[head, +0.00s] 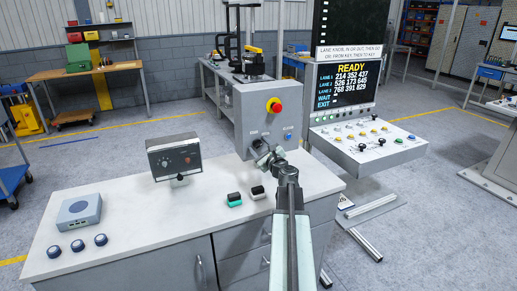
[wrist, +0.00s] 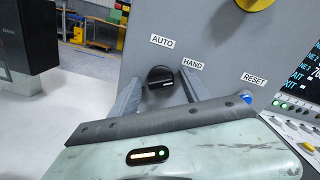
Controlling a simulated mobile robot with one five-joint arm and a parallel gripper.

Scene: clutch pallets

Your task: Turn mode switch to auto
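The mode switch is a black rotary knob (wrist: 160,76) on the face of a grey control box (head: 258,122). In the wrist view a label AUTO (wrist: 162,41) sits above it and a label HAND (wrist: 193,64) to its upper right. The knob's grip bar lies roughly crosswise; I cannot clearly read which label it points to. My gripper (head: 267,157) is at the lower front of the box. In the wrist view its two fingers are apart, one on each side of the knob, with gaps visible. The head view hides most of the knob behind my gripper.
A red emergency button (head: 274,105) and a blue RESET button (wrist: 247,98) share the box. A display (head: 346,82) reading READY and a sloped button panel (head: 370,140) stand to the right. A grey meter box (head: 174,157) and small switches stand on the white bench (head: 130,205).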

